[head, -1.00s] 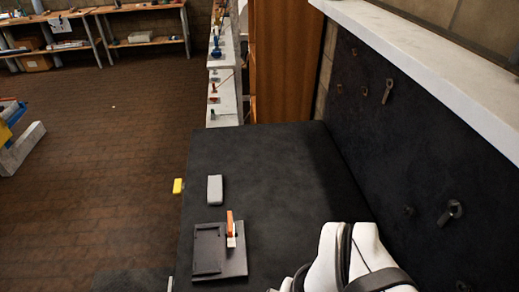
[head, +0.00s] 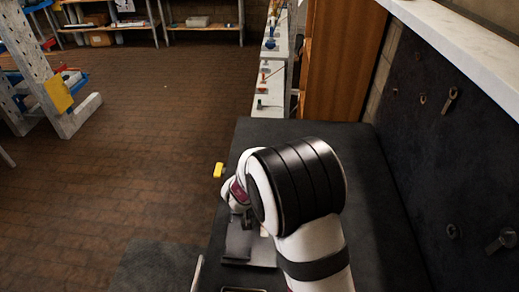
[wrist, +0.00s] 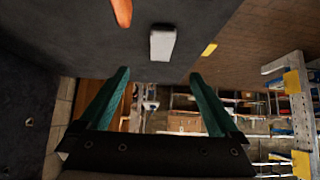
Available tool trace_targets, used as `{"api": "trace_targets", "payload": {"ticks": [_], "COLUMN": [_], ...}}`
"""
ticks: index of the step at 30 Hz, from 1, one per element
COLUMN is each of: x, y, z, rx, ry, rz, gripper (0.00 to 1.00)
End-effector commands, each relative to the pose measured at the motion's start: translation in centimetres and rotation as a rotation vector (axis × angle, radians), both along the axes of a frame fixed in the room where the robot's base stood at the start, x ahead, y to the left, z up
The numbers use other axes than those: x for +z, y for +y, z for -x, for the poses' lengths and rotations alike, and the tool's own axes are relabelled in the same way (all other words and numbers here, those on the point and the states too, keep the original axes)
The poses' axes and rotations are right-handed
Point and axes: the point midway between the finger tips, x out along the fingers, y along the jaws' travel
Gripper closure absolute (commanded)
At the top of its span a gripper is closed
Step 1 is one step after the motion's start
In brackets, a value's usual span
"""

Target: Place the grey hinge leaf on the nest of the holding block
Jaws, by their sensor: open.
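The grey hinge leaf (wrist: 162,45) lies flat on the dark bench top in the wrist view, ahead of my fingertips and clear of them. In the head view my arm hides it. My gripper (wrist: 159,76) is open, its two teal fingers apart with nothing between them. The dark holding block (head: 237,243) shows partly in the head view, below my wrist. My arm covers the rest of it. In the wrist view an orange clamp lever (wrist: 122,12) shows at the top edge, left of the leaf.
A yellow piece (head: 219,170) is at the bench's left edge, also seen in the wrist view (wrist: 209,49). A dark upright panel (head: 450,150) with hung tools bounds the bench on the right. The bench top behind my arm is clear.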

Motion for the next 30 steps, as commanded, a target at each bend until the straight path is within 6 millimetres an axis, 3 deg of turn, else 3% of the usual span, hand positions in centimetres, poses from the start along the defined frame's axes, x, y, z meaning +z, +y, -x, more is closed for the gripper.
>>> {"api": "trace_targets", "payload": {"ticks": [7,18,22,28,30], "x": [-5.0,-9.2,-10.3,-10.3,-10.3], "y": [-0.2,0.3,0.3,0.3,0.3], "z": [-4.9,-9.7,-10.8,-10.9,-10.9], "rx": [-0.004,-0.006,-0.004,-0.003,-0.003], "ry": [0.002,0.001,0.001,0.001,0.001], "rz": [0.0,-0.003,-0.003,-0.003,-0.003], "gripper": [0.03,0.03,0.03,0.03,0.13]}}
